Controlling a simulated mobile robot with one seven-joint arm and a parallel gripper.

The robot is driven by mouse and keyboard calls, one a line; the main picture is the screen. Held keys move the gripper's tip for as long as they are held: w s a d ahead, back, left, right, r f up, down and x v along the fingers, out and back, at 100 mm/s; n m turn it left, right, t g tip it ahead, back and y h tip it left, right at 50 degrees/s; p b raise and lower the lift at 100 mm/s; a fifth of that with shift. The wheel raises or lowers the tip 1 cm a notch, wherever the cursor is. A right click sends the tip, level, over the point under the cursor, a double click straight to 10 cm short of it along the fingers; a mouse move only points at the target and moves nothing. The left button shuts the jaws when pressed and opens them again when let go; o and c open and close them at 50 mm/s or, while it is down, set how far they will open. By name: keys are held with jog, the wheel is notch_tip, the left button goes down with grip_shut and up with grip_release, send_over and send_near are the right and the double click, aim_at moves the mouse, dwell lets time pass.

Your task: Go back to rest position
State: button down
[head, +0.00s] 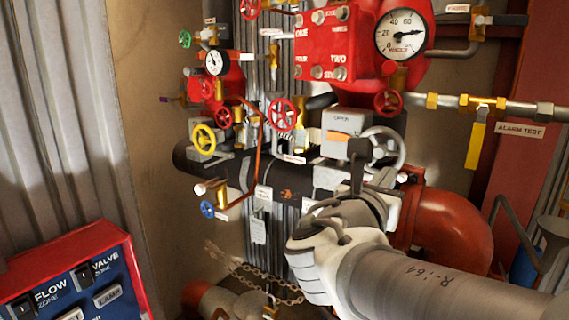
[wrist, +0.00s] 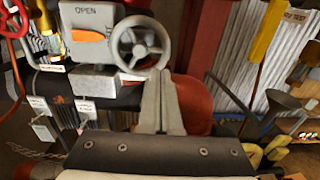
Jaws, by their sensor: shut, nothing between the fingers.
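My gripper (head: 357,160) is shut and empty in the head view, at the end of my arm coming in from the lower right. Its fingers point up in front of the black pipe, close to the grey handwheel (head: 384,149). In the wrist view the closed fingers of my gripper (wrist: 159,82) stand just below the handwheel (wrist: 139,45). I cannot tell whether they touch it. The grey valve box (wrist: 92,35) with an orange indicator and the word OPEN is left of the handwheel; in the head view the box (head: 345,131) is partly behind it.
A red valve body (head: 337,45) and a pressure gauge (head: 401,35) are above. A yellow lever (head: 476,144) hangs at right, with a red pipe (head: 450,225) below. Small handwheels crowd the left, including a yellow one (head: 202,138). A control panel (head: 75,278) is at lower left.

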jog(key=s+d+f+m+g+y, duration=0.1)
jog(key=s+d+f+m+g, duration=0.15)
jog(key=s+f+m, duration=0.2)
jog(key=s+d+f+m+g+y+b, duration=0.1)
jog(key=s+f+m+g, duration=0.2)
jog(key=f+m, duration=0.25)
jog(key=s+d+f+m+g+y, duration=0.1)
jog(key=s+f+m+g, duration=0.25)
jog(key=m, duration=0.25)
jog(key=s+a+f+m+y, duration=0.2)
jog(key=a+f+m+y, duration=0.1)
jog(key=m, duration=0.3)
jog(key=s+a+f+m+y+b, duration=0.1)
jog(key=s+a+f+m+y, duration=0.1)
jog(key=a+m+y, duration=0.2)
jog(key=a+m, duration=0.2)
jog(key=shift+s+a+f+m+y, duration=0.2)
jog(key=shift+f+m+y, duration=0.1)
jog(key=shift+f+m, duration=0.1)
